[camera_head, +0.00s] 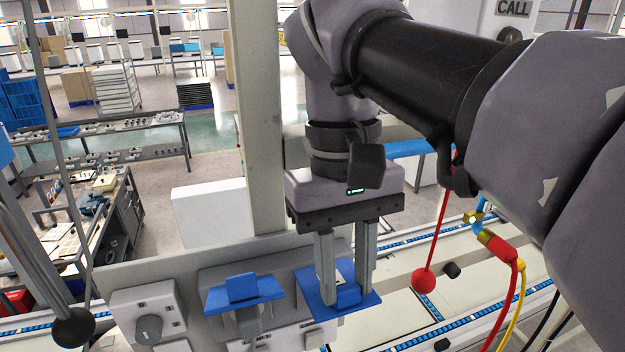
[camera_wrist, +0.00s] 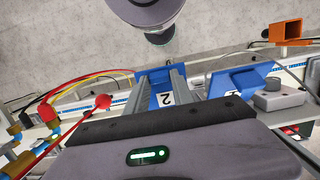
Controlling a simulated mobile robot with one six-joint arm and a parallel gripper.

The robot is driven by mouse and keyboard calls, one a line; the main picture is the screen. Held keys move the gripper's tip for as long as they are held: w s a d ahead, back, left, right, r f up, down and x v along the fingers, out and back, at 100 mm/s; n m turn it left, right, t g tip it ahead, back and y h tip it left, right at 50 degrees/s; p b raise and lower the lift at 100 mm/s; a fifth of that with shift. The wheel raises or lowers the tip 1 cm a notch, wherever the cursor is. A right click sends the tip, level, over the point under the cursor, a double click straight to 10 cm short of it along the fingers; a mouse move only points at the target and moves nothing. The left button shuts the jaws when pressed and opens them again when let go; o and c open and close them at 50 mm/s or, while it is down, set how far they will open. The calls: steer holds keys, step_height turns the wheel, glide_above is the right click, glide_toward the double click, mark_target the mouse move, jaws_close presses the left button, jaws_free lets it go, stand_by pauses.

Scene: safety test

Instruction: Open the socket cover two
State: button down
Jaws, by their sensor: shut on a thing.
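Socket cover two is a blue plate with a raised blue tab (camera_head: 348,297). It sits on the right of the two covers in the head view. In the wrist view, this cover (camera_wrist: 157,84) shows a white label with a "2" between my fingers. My gripper (camera_head: 346,292) points down, with its two grey fingers shut on the cover's tab. It also shows in the wrist view (camera_wrist: 161,78). Part of the cover is hidden behind the fingers, and I cannot tell exactly how far its plate is tilted from the socket box.
Another blue cover (camera_head: 243,290) is just left of cover two. A box with a grey rotary knob (camera_head: 149,328) stands further left. A red ball on a cord (camera_head: 424,281) hangs to the right, near red and yellow hoses (camera_head: 505,250). A pale post (camera_head: 258,120) rises behind.

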steer(key=shift+w+a+r+g, duration=0.1)
steer(key=shift+w+r+g, duration=0.25)
steer(key=shift+g, duration=0.05)
stand_by(0.4)
steer(key=c, duration=1.1)
jaws_free()
